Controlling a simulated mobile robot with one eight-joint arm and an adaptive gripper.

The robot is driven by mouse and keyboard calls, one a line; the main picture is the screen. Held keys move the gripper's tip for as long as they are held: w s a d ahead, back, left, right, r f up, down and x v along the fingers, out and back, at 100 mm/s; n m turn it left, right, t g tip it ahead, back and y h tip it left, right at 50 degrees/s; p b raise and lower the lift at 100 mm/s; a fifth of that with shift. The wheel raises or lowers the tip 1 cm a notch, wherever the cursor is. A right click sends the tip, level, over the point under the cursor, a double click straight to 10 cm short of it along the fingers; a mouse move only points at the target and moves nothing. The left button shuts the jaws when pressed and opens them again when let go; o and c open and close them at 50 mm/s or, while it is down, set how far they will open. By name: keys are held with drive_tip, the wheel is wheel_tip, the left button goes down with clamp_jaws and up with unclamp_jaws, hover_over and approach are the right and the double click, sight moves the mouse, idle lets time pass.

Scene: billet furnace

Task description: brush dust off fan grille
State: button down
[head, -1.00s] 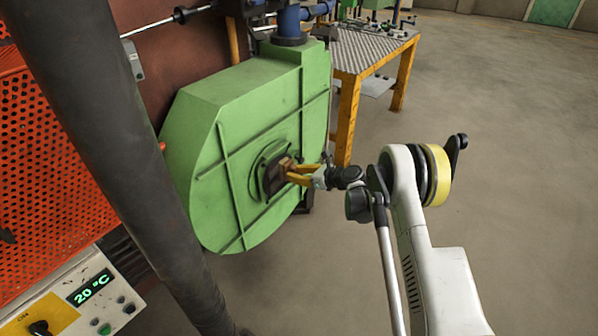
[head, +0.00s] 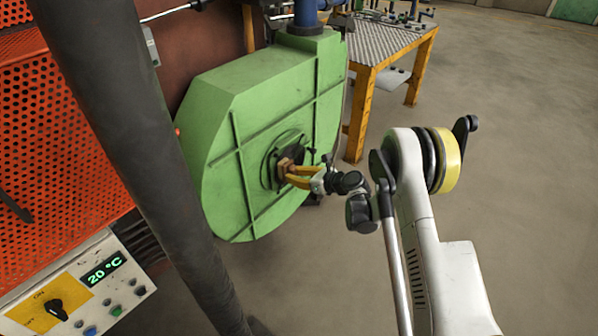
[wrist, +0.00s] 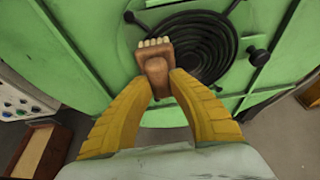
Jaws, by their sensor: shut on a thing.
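The fan grille is a round black ringed grille (wrist: 205,48) on the side of the green fan housing (head: 240,110). It also shows in the head view (head: 291,154), partly hidden by the brush and my gripper. My gripper (head: 290,176) has yellow fingers shut on a brown wooden brush (wrist: 156,66) with pale bristles. In the wrist view the brush lies over the left part of the grille, bristles toward the top. I cannot tell whether the bristles touch the grille. No dust can be made out.
A dark pipe (head: 125,150) stands at the left. Behind it are an orange perforated panel (head: 50,150) and a control box (head: 85,285) reading 20 °C. A yellow-legged table (head: 375,70) stands behind the housing. The floor at the right is clear.

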drive_tip(key=shift+s+a, duration=0.15)
drive_tip(key=shift+s, duration=0.15)
drive_tip(key=s+d, duration=0.3)
drive_tip(key=d, duration=0.1)
drive_tip(key=shift+s+d, duration=0.35)
drive_tip(key=shift+d, duration=0.05)
drive_tip(key=shift+d, duration=0.1)
drive_tip(key=shift+s+d, duration=0.95)
drive_tip(key=shift+d, duration=0.1)
drive_tip(key=shift+f, duration=0.1)
